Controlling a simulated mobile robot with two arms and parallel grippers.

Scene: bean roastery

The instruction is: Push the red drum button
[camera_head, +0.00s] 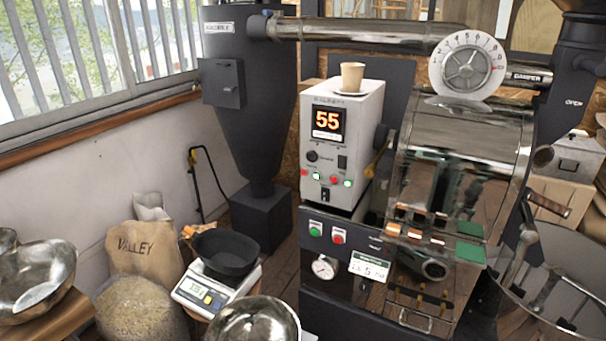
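A red square button (338,236) sits on the dark front panel (345,263) of the roasting machine. A green square button (315,229) is just left of it. Small writing by the buttons is too small to read. Above, a light grey control box (318,108) carries an orange display reading 55, knobs and several small red and green buttons or lights (335,181). I cannot tell from the labels which red one is the drum button. Neither of my grippers is in view.
A cup (352,76) on a saucer stands on the control box. A scale (215,291) with a black bowl (226,252), a bean sack (140,300) and a metal bowl (252,322) stand at lower left.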

